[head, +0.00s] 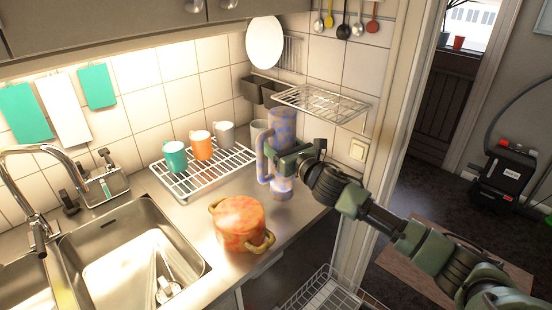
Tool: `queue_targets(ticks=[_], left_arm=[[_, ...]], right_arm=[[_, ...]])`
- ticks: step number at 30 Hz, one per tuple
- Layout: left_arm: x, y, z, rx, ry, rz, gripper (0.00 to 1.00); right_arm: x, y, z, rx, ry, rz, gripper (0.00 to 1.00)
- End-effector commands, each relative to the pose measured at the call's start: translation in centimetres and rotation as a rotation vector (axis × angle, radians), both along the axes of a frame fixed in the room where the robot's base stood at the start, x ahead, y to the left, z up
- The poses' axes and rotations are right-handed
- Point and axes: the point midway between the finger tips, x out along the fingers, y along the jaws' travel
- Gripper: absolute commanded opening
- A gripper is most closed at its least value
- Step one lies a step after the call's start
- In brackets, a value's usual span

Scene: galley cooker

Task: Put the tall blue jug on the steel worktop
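The tall blue jug (282,126), with a mottled blue and pinkish pattern, stands upright at the right end of the steel worktop (306,208). Its handle is on the left side. My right gripper (283,160) reaches in from the right and is closed around the jug's body at mid height, hiding part of it. The jug's base is over the worktop, close to its surface; I cannot tell whether it touches. My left gripper is not in view.
An orange pot (239,222) with yellowish handles stands left of and nearer than the jug. Behind, a wire rack (190,184) holds several mugs. A wire wall shelf (318,103) is close behind the jug. The sink (130,255) is at left.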

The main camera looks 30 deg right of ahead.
Motion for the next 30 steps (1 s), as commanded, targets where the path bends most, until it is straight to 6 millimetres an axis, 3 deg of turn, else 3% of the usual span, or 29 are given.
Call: queue_targets(ticks=[12, 23, 24, 26, 30], left_arm=[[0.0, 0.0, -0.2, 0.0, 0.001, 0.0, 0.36], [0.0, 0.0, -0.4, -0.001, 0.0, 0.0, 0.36], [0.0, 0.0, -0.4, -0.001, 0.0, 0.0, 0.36], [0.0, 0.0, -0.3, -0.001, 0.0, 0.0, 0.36], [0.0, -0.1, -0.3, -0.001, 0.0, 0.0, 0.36]], right_arm=[[0.0, 0.0, -4.7, 0.002, -0.001, -0.001, 0.14], [0.0, 0.0, -5.1, -0.001, -0.002, 0.001, 0.14], [0.0, 0.0, -5.2, 0.0, -0.001, 0.001, 0.71], [0.0, 0.0, -5.2, 0.0, -0.001, 0.0, 0.87], [0.0, 0.0, -5.1, 0.0, -0.001, 0.0, 0.87]])
